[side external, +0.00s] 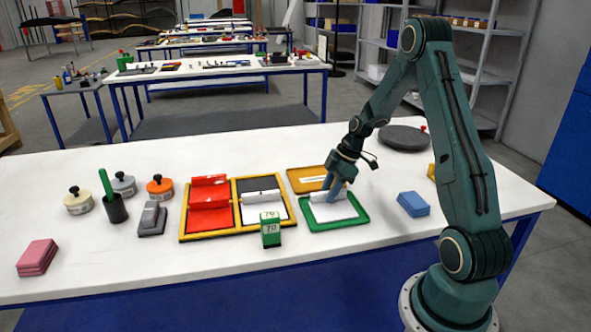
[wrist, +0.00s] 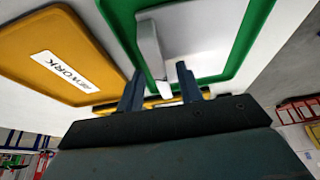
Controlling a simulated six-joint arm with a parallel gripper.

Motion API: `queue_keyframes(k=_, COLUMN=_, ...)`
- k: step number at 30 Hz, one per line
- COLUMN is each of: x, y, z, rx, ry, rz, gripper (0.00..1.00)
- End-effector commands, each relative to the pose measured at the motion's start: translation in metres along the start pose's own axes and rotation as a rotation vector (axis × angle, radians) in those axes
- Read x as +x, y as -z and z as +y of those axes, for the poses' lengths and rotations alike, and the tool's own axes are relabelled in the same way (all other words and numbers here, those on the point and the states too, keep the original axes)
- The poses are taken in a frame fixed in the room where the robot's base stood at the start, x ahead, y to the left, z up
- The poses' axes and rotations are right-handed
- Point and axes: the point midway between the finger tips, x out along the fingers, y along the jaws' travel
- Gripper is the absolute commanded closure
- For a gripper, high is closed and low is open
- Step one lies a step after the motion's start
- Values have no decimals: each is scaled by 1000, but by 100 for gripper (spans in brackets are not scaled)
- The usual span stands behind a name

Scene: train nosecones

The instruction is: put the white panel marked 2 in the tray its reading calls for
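A whitish panel (side external: 324,197) lies in the green-rimmed tray (side external: 350,224); no mark on it is legible. In the wrist view the panel (wrist: 200,30) shows a raised grey edge strip, inside the green tray's rim (wrist: 250,50). My gripper (side external: 331,186) is low over this tray, pointing down. In the wrist view the fingers of my gripper (wrist: 160,68) stand apart, with the end of the strip between them and gaps beside it. A yellow tray (side external: 296,179), labelled REWORK in the wrist view (wrist: 40,30), lies behind the green one.
A yellow-framed holder (side external: 183,238) has red panels (side external: 210,205) on its left and a white one (side external: 262,196) on its right. A green block marked 70 (side external: 270,235) stands in front. Blue blocks (side external: 413,204) lie to the right; a dark disc (side external: 403,138) lies behind.

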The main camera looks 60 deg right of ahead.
Motion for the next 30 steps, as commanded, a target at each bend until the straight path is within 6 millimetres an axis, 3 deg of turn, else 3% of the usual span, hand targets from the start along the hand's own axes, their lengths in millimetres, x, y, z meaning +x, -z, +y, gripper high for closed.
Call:
queue_keyframes(k=21, x=-100, y=0, z=1, rx=1, ry=-3, rz=0, gripper=64)
queue_keyframes(k=30, x=-117, y=0, z=0, rx=0, ry=0, rz=0, gripper=64)
